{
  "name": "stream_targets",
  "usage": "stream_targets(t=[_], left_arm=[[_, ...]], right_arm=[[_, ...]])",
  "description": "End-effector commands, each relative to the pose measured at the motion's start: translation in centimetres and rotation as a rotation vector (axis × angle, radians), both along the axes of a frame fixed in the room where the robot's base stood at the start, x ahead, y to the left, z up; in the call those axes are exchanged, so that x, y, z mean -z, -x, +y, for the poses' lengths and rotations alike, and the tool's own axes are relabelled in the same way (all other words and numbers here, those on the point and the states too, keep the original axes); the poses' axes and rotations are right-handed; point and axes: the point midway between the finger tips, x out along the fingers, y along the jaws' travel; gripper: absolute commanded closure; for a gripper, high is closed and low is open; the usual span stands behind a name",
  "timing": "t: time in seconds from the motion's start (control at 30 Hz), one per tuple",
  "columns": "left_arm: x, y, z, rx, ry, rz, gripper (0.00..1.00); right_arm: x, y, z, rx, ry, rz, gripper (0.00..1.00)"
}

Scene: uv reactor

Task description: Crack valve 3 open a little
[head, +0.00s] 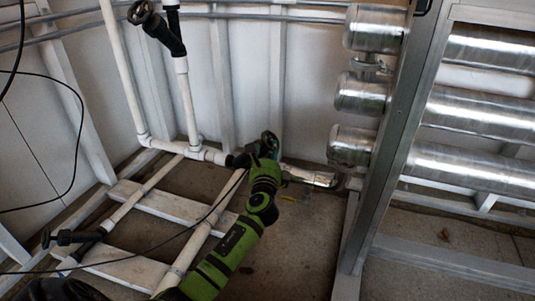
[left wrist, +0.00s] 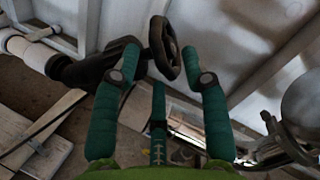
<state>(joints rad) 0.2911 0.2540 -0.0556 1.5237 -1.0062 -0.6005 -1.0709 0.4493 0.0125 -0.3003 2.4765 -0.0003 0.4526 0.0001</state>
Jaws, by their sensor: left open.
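A black valve (left wrist: 85,70) with a round handwheel (left wrist: 164,48) is at the top middle of the left wrist view. In the head view its body (head: 238,160) sits on the low white pipe, partly hidden by my gripper. No number is readable on it, so I cannot tell from a label that it is valve 3. My left gripper (head: 268,146) is at this handwheel. In the left wrist view its green fingers (left wrist: 160,60) are spread, with the wheel seen between the fingertips. I cannot tell whether they touch it. My right gripper is not in view.
Another black valve (head: 162,30) stands at the top, and one (head: 75,237) lies low at the left. Metal cylinders (head: 465,110) and a grey frame post (head: 385,165) stand at the right. White pipes and a thin black cable cross the floor area.

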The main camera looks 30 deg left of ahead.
Motion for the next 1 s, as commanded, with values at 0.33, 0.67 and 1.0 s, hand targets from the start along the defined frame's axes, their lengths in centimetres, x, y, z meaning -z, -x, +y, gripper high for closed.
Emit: stream_targets(t=[0.33,0.67,1.0], left_arm=[[0.3,3.6,-2.1,0.002,0.002,0.003,0.55],[0.4,9.0,-5.3,0.002,0.001,0.001,0.55],[0.3,10.4,-6.1,0.000,0.000,0.000,0.55]], right_arm=[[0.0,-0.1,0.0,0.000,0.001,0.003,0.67],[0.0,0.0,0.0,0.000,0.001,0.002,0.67],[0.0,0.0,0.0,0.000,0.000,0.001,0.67]])
